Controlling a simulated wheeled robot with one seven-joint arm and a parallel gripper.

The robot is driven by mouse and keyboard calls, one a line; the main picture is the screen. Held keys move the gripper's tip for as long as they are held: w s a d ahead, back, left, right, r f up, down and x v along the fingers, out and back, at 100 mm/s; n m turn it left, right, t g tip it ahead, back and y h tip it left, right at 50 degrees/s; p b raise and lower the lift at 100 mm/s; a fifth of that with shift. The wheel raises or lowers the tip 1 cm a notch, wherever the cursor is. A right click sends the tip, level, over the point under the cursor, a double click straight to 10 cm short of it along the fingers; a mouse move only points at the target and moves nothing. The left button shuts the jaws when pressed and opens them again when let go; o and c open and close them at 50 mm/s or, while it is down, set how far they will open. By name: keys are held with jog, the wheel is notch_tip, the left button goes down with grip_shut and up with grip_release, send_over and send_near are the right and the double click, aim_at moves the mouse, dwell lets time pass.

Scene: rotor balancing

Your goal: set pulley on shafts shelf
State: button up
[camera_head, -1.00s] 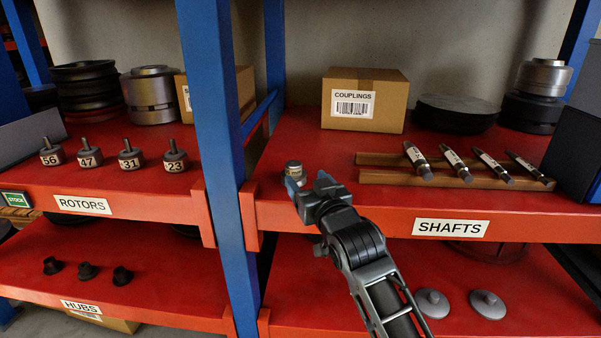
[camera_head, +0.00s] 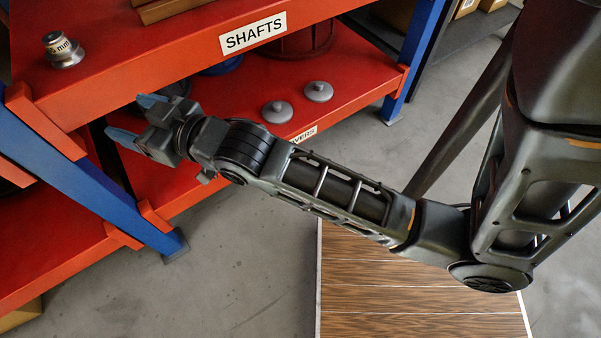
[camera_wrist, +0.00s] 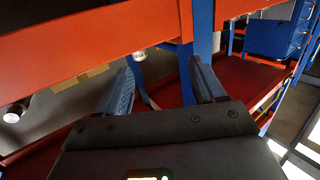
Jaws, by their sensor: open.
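The pulley (camera_head: 65,52), a small silvery stepped piece with a pale band marked in mm, stands upright on the red shafts shelf (camera_head: 130,50), near its front left corner. The SHAFTS label (camera_head: 253,33) is on that shelf's front edge. My gripper (camera_head: 137,117) is open and empty. It is in front of the shelf edge, to the lower right of the pulley and apart from it. In the wrist view its two blue-grey fingers (camera_wrist: 160,84) stand apart with nothing between them. The pulley is not clearly seen in the wrist view.
The wooden shaft rack (camera_head: 165,10) lies at the shelf's back. Two grey covers (camera_head: 277,112) lie on the lower red shelf (camera_head: 250,85). A blue post (camera_head: 90,185) stands left of my gripper. Bare grey floor (camera_head: 240,260) is open in front.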

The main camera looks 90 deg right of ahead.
jog(key=s+a+f+n+y, duration=0.1)
jog(key=s+a+f+y, duration=0.1)
jog(key=s+a, duration=0.35)
jog(key=s+a+f+n+y, duration=0.1)
jog(key=s+a+f, duration=0.15)
jog(key=s, duration=0.55)
jog(key=s+a+r+n+y, duration=0.1)
jog(key=s+a+r, duration=0.1)
jog(key=s, duration=0.5)
jog(key=s+a+r+g+y, duration=0.1)
jog(key=s+a+r, duration=0.1)
jog(key=s, duration=0.5)
jog(key=shift+s+a+n+y, duration=0.25)
jog(key=shift+a+n+y, duration=0.15)
